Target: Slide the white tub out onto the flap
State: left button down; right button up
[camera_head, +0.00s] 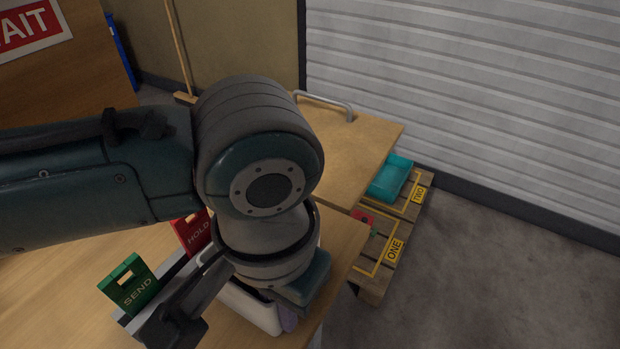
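The white tub (250,308) stands on the wooden table (50,290), mostly hidden under my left wrist. Only part of its pale wall shows. A wooden panel with a metal handle, seemingly the flap (345,165), lies flat beyond the table, and nothing is on its visible part. My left gripper (235,305) is over and beside the tub. Its dark parts show to the left of the tub, but its fingertips are not clear, so I cannot tell whether it grips or touches the tub. My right gripper is not in view.
A green SEND card (128,285) and a red HOLD card (191,232) stand left of the tub. A pallet (378,285) marked ONE and TWO, with a teal tub (390,178) and a red item (362,217), lies right. Floor beyond is clear.

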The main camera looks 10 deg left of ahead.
pick_arm(q)
jog(key=shift+w, duration=0.1)
dwell(0.8)
jog(key=shift+w+d+f+b, duration=0.1)
jog(key=shift+w+d+b, duration=0.1)
jog(key=shift+w+b, duration=0.5)
jog(key=shift+w+d+b, duration=0.25)
jog(key=shift+w+b, duration=0.25)
jog(key=shift+w, duration=0.4)
jog(key=shift+w+d+f+b, duration=0.1)
jog(key=shift+w+d+b, duration=0.1)
jog(key=shift+w+b, duration=0.5)
jog(key=shift+w+d+r, duration=0.1)
jog(key=shift+w+r, duration=0.1)
jog(key=shift+w, duration=0.3)
jog(key=w+b, duration=0.3)
jog(key=shift+d+f, duration=0.2)
jog(key=shift+d, duration=0.2)
jog(key=w+b, duration=0.2)
jog(key=shift+w+d+b, duration=0.1)
jog(key=shift+d+b, duration=0.2)
jog(key=shift+b, duration=0.1)
jog(key=shift+w+r+b, duration=0.15)
jog(key=shift+w+b, duration=0.15)
jog(key=shift+b, duration=0.1)
